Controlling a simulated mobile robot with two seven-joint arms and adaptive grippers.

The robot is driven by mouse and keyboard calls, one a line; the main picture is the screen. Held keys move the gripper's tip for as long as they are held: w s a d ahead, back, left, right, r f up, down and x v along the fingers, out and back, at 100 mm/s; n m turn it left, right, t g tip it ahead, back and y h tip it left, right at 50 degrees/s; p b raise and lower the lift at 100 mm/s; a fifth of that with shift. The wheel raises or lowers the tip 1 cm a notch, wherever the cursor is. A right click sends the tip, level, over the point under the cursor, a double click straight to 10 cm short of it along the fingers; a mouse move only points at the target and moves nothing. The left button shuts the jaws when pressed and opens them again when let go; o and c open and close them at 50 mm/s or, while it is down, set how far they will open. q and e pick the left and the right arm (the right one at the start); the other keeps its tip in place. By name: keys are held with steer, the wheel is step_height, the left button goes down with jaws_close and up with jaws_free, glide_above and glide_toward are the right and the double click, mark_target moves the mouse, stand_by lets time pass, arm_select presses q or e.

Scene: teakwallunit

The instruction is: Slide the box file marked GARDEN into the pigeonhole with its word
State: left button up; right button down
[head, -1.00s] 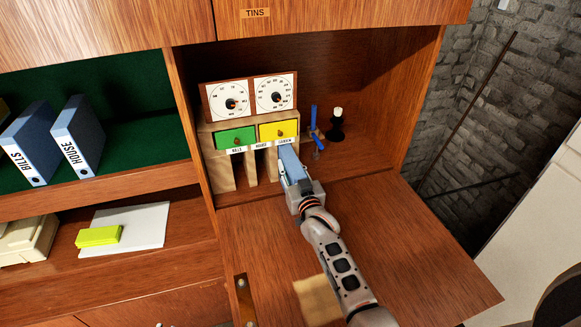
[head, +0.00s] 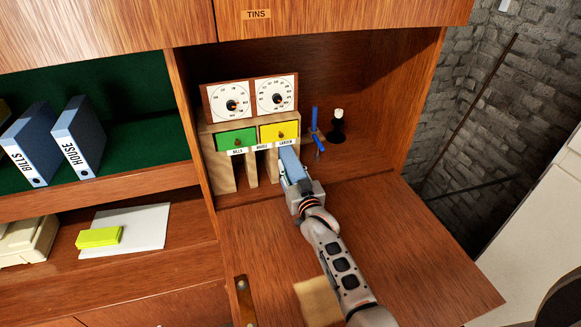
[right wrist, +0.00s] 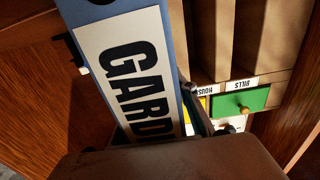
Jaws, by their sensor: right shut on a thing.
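The blue box file with a white label reading GARD (right wrist: 125,75), its last letters hidden, fills the middle of the right wrist view. In the head view its blue top (head: 290,163) shows at the right-hand pigeonhole, just under the GARDEN strip (head: 287,143). My right gripper (head: 303,188) is shut on the file's near end. I cannot tell how far the file's far end is inside the opening. The wooden pigeonhole unit (head: 224,173) has openings marked BILLS, HOUSE and GARDEN. My left gripper is not in view.
Green (head: 236,139) and yellow (head: 279,131) drawers sit above the pigeonholes, with two dials on top. A blue stand (head: 316,131) and a dark object with a white top (head: 337,125) stand to the right. BILLS (head: 30,146) and HOUSE (head: 79,137) files are on the left shelf.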

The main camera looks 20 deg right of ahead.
mark_target(296, 177)
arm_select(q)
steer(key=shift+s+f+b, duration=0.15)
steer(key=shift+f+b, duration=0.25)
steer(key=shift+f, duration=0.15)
arm_select(e)
steer(key=shift+w+r, duration=0.1)
steer(key=shift+w, duration=1.2)
stand_by(1.4)
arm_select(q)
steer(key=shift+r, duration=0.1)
